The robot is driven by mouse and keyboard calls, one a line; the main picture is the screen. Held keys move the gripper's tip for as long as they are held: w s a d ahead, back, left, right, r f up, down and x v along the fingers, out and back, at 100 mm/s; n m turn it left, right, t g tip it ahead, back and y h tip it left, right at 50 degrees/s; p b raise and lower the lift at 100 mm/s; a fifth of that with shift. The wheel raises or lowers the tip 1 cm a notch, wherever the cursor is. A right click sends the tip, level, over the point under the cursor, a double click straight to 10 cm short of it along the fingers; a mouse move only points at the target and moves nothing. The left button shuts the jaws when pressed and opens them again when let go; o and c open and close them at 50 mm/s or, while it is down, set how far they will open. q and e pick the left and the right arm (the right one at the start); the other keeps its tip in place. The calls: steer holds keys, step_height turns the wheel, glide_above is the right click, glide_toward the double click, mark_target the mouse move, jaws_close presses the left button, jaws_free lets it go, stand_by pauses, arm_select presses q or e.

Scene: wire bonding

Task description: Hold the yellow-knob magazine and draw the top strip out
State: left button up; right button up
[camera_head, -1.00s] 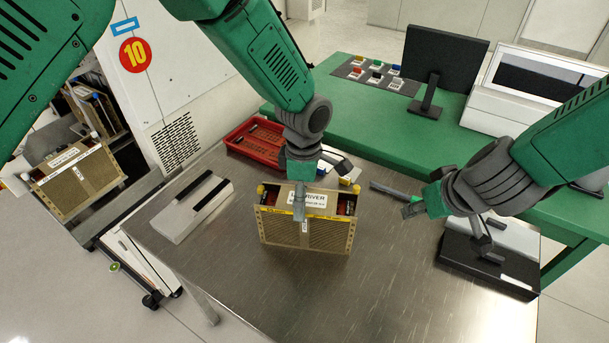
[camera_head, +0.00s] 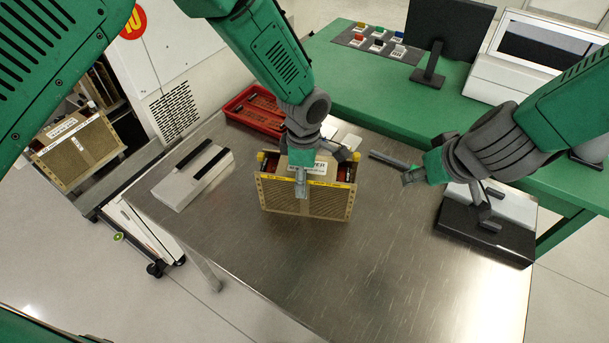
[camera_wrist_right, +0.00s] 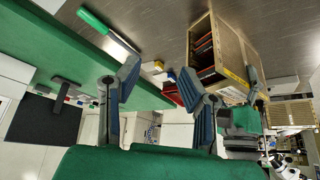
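The magazine (camera_head: 330,203), a tan perforated box with a white label and a yellow strip, stands on the steel table. Yellow knobs show at its upper corners, left (camera_head: 261,157) and right (camera_head: 355,157). My left gripper (camera_head: 322,170) is over its top with fingers spread wide, one before the front face and one towards the back; firm contact cannot be told. In the right wrist view the magazine's open end (camera_wrist_right: 205,55) shows dark and reddish strips inside. My right gripper (camera_head: 447,192) is open and empty, right of the magazine; its two fingers (camera_wrist_right: 160,95) stand apart.
A grey-white block (camera_head: 190,175) lies left, a red tray (camera_head: 258,108) behind, and a black-and-white device (camera_head: 485,235) right. The front table area is clear. Another magazine (camera_head: 80,152) stands far left.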

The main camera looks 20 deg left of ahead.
steer(key=c, duration=0.7)
steer(key=shift+w+a+m, duration=0.3)
steer(key=shift+w+m, duration=0.2)
steer(key=shift+m, duration=0.7)
jaws_close()
steer(key=n+g+h, duration=0.1)
steer(key=n+g, duration=0.4)
steer(key=n, duration=1.1)
glide_above(348, 174)
steer(key=d, duration=0.1)
steer(key=shift+a+f, duration=0.2)
steer(key=shift+f, duration=1.2)
steer(key=shift+a+f, duration=0.15)
steer(key=shift+f, duration=1.25)
